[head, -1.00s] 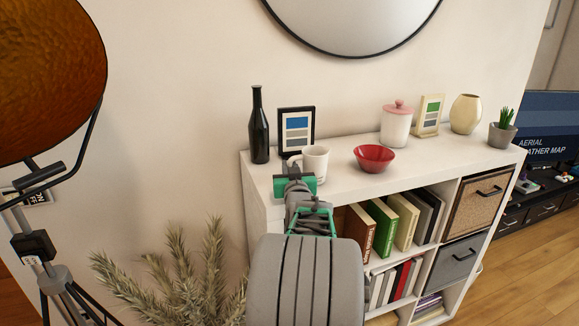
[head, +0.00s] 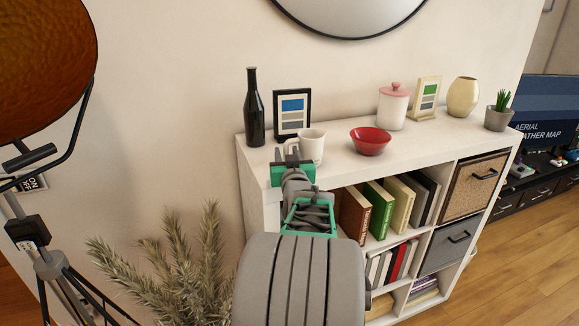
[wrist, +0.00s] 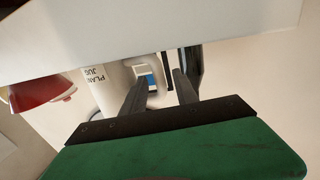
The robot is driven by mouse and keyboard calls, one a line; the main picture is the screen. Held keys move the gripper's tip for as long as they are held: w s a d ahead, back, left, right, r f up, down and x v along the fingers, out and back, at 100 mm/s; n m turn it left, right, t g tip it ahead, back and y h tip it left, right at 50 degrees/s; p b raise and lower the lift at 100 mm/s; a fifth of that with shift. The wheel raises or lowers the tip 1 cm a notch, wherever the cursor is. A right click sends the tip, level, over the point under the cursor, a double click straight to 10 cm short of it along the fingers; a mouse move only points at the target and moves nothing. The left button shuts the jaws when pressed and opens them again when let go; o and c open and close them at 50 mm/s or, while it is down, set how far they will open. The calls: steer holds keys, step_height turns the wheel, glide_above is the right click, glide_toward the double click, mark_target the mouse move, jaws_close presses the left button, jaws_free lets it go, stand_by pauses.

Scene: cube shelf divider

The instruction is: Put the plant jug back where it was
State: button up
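The plant jug (head: 313,147) is a white mug-like jug. In the head view it stands upright on the shelf top (head: 347,172), near its left end, in front of a picture frame. In the wrist view the jug (wrist: 105,93) shows dark "PLAN… JUG" lettering and its handle towards my gripper. My gripper (head: 291,153) is at the jug's left side, by the handle. In the wrist view my gripper (wrist: 163,72) has its two dark fingers apart, with the handle between or just beyond them. I see a gap beside the handle and no clear grip on it.
A dark bottle (head: 254,110) and the picture frame (head: 293,113) stand close behind the jug. A red bowl (head: 370,142) is to its right. A pink-lidded jar (head: 393,106), another frame (head: 426,97), a vase (head: 463,96) and a potted plant (head: 498,117) stand further right.

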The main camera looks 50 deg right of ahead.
steer(key=b+v, duration=0.1)
steer(key=v, duration=0.8)
steer(key=shift+b, duration=0.35)
steer(key=shift+w+a, duration=0.1)
steer(key=shift+a, duration=0.05)
